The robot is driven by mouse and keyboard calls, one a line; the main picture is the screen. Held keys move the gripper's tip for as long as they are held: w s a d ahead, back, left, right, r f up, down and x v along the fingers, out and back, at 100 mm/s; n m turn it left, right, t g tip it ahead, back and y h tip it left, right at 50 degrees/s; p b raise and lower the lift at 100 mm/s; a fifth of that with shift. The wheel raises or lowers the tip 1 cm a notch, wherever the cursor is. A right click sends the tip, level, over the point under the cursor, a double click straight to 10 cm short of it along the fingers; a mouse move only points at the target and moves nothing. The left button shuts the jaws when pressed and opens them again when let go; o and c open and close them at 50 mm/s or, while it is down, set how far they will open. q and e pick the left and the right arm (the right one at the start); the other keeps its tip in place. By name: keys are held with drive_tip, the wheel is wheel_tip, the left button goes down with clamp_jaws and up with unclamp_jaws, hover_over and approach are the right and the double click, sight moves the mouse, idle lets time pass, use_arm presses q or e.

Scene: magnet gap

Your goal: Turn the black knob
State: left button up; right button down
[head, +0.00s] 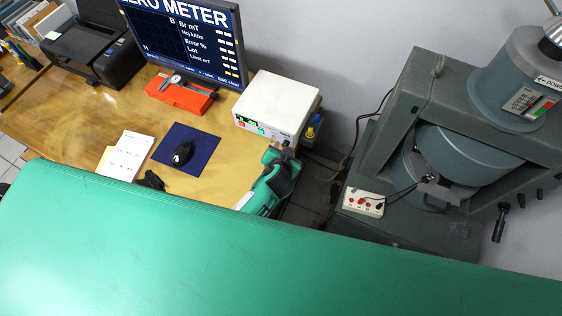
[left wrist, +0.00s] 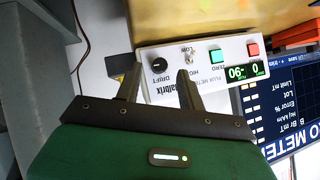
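The white flux meter box (head: 276,104) stands at the right end of the wooden desk. Its front panel (left wrist: 204,60) appears upside down in the left wrist view. The black knob (left wrist: 158,65), labelled DRIFT, is on that panel and shows between my left fingertips. My left gripper (left wrist: 160,72) is open, with one finger on each side of the knob in the picture; contact cannot be told. In the head view my left gripper (head: 284,150) is at the box's front, and the knob cannot be made out there. My right gripper is in neither view.
The panel also has a small toggle (left wrist: 190,60), a green ZERO button (left wrist: 216,56), a red button (left wrist: 253,49) and a display (left wrist: 253,70). A monitor (head: 190,40), red caliper case (head: 180,94) and mouse (head: 183,153) are on the desk. A large grey machine (head: 390,110) stands at right.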

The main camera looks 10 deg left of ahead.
use_arm(q)
drive_tip(key=b+v, duration=0.2)
drive_tip(key=v, duration=0.9)
drive_tip(key=shift+s+r, duration=0.25)
drive_tip(key=shift+s, duration=0.05)
